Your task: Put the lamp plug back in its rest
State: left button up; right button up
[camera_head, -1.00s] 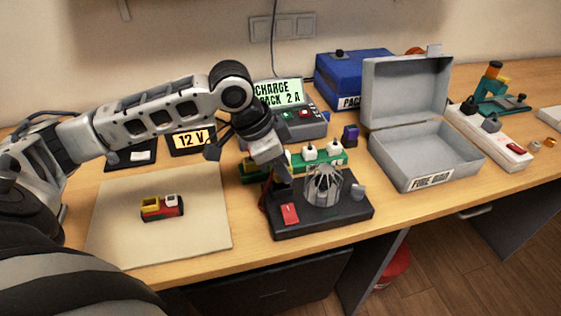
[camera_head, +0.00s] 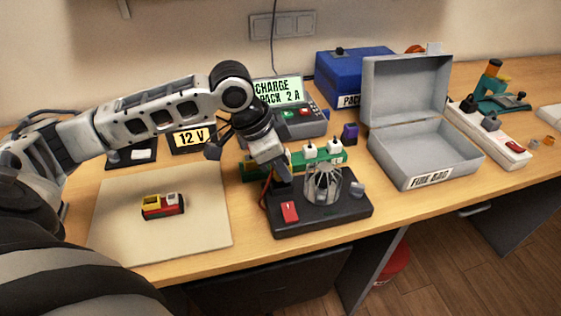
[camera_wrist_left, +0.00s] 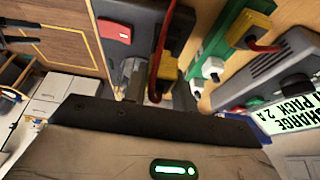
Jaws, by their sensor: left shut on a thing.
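The lamp stand is a black base (camera_head: 330,222) with a red switch (camera_head: 290,211) and a wire cage (camera_head: 323,184). My left gripper (camera_head: 284,177) points down at the base's back left, beside the cage. A red lead (camera_wrist_left: 157,88) runs close to the jaws in the left wrist view. The red switch also shows there (camera_wrist_left: 115,31). I cannot make out the plug's rest. My right gripper is not in view.
The charger (camera_head: 299,123) stands farther back. An open grey box (camera_head: 411,181) is to the right. A beige mat (camera_head: 205,228) with a small red and yellow block (camera_head: 162,205) is to the left.

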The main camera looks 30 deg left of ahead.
pick_arm(q)
jog(key=shift+f+b, duration=0.4)
jog(key=shift+f, duration=0.85)
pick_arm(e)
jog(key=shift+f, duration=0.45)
pick_arm(q)
jog(key=o, duration=1.1)
jog(key=shift+c, duration=0.2)
jog(key=shift+a+r, duration=0.1)
jog(key=shift+r, duration=0.2)
jog(key=v, duration=1.5)
jog(key=shift+r, duration=0.2)
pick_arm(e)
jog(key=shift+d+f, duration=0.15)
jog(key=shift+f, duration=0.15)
pick_arm(q)
jog(key=shift+s, duration=0.15)
